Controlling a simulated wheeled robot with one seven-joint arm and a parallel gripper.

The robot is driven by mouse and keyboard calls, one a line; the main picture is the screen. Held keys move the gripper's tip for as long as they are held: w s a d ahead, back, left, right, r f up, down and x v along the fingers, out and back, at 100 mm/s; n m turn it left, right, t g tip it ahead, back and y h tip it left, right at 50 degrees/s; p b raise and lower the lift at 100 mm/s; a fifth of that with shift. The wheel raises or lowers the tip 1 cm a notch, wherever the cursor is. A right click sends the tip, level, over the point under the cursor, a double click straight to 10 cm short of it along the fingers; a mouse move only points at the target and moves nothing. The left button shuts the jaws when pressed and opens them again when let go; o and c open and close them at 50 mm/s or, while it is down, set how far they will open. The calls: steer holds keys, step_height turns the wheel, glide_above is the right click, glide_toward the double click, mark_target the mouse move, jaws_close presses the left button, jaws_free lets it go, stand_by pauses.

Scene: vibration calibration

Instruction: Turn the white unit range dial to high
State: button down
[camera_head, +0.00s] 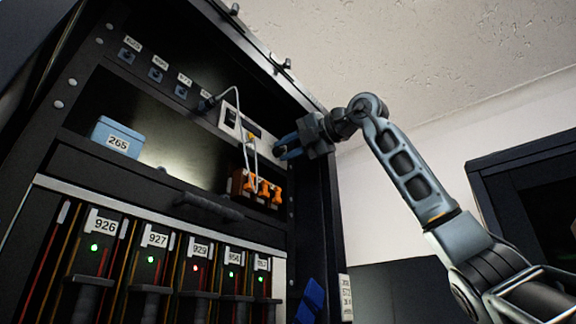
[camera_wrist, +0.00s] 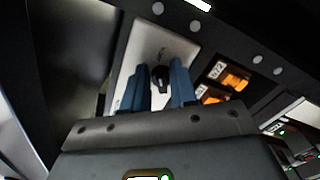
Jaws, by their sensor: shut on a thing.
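The white unit (camera_head: 229,121) sits in the upper right of the rack, with a pale cable hanging in front of it. In the wrist view its white face (camera_wrist: 148,42) fills the upper middle. Its black range dial (camera_wrist: 160,76) sits between the two blue fingers of my gripper (camera_wrist: 160,72). My gripper (camera_head: 280,148) reaches in from the right at the unit's right end and is shut on the dial. The dial's marks and its setting cannot be read. The dial is hidden in the head view.
Orange connectors (camera_head: 263,187) sit just below the unit, close to my gripper. A blue box labelled 265 (camera_head: 117,138) stands on the shelf at left. Numbered modules with lights (camera_head: 155,240) fill the lower rack. The rack's right post (camera_head: 318,190) is near my wrist.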

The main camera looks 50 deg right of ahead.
steer(key=shift+f+m, duration=0.1)
steer(key=shift+m, duration=0.3)
steer(key=c, duration=0.9)
jaws_free()
steer(key=shift+d, duration=0.1)
